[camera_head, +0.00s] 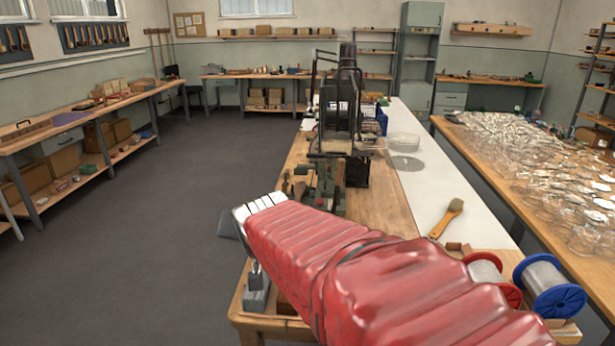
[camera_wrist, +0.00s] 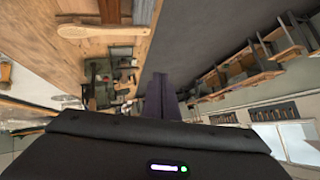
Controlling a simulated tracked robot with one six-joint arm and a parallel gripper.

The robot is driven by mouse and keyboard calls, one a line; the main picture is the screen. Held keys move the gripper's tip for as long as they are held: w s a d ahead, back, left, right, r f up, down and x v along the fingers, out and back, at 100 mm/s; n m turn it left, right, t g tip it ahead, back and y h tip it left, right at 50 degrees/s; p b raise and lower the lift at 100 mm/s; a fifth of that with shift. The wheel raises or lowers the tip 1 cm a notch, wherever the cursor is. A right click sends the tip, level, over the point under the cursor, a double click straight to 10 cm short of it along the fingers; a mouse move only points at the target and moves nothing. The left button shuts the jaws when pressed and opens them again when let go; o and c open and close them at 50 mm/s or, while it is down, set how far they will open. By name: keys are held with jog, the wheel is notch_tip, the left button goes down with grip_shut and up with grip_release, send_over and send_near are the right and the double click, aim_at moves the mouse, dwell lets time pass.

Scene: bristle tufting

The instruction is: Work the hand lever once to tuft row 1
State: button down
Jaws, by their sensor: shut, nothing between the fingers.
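A dark machine with a tall black frame (camera_head: 338,115) stands on the wooden bench, with a green metal fixture (camera_head: 325,190) in front of it. The green fixture also shows, small and upside down, in the wrist view (camera_wrist: 121,72). I cannot clearly pick out the hand lever or row 1. My red-sleeved arm reaches over the near part of the bench and hides part of it. My gripper (camera_wrist: 160,92) shows in the wrist view as dark fingers, shut and empty, apart from the fixture. In the head view I cannot make it out clearly.
Wire spools, one red (camera_head: 493,275) and one blue (camera_head: 550,288), stand near right. A wooden paddle-shaped piece (camera_wrist: 88,31) shows in the wrist view. The grey floor (camera_head: 160,230) at left is clear.

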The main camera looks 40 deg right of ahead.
jog(key=w+d+m+t+h, duration=0.15)
jog(key=w+d+m, duration=0.3)
jog(key=d, duration=0.85)
jog(key=w+d+m+t+h, duration=0.1)
jog(key=w+d+m+h, duration=0.3)
jog(key=d, duration=0.9)
jog(key=s+d+f+m+t, duration=0.1)
jog(key=s+d+f+m, duration=0.2)
jog(key=d, duration=0.6)
jog(key=s+d+f+m+t, duration=0.2)
jog(key=s+d+f+m, duration=0.2)
jog(key=d, duration=0.6)
jog(key=shift+s+m+h, duration=0.45)
jog(key=shift+s+m, duration=0.05)
jog(key=shift+m, duration=0.05)
jog(key=shift+w+f, duration=0.1)
jog(key=shift+f, duration=0.05)
jog(key=w+d, duration=0.3)
jog(key=w, duration=0.8)
jog(key=shift+r, duration=0.3)
